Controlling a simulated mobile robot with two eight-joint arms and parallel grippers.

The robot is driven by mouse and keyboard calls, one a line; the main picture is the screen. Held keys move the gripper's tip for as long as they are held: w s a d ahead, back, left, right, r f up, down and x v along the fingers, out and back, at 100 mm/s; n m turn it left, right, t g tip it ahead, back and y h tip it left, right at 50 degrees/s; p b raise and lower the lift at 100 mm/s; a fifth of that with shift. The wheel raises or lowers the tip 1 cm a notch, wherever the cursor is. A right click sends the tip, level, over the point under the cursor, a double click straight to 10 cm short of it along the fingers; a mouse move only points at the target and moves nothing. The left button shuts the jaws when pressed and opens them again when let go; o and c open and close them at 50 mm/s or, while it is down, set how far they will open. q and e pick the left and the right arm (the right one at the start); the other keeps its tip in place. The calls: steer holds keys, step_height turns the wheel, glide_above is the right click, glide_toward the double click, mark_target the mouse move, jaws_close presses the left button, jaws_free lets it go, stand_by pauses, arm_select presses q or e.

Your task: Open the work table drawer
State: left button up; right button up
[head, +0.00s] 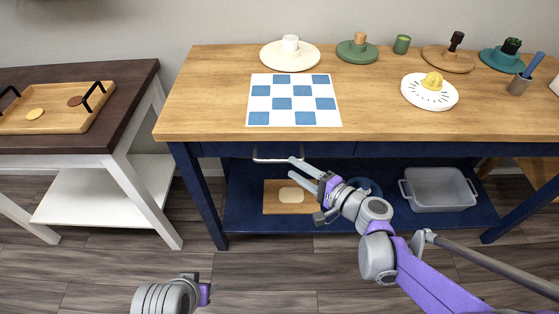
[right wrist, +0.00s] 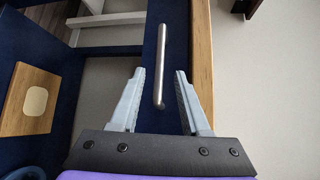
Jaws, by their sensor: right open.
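The work table (head: 200,125) has a wooden top and dark blue frame. Its blue drawer front (head: 225,150) lies under the top's front edge and looks flush with the frame. A silver bar handle (head: 277,159) is on the drawer. My right gripper (head: 297,170) is open, just below and in front of the handle. In the right wrist view, the handle (right wrist: 161,65) shows between the two open fingers (right wrist: 160,75), running lengthwise between them; contact cannot be seen. My left arm's end (head: 200,291) is low in the head view; its fingers cannot be made out.
A checkered mat (head: 293,100), a juicer (head: 430,92) and several plates are on top. A dark-topped side table (head: 130,80) with a tray stands left. The floor in front is clear.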

mark_target(281, 161)
steer(key=b+x, duration=0.1)
steer(key=x, duration=0.5)
steer(key=shift+w+a, duration=0.1)
steer(key=shift+c, duration=0.3)
jaws_close()
stand_by(1.0)
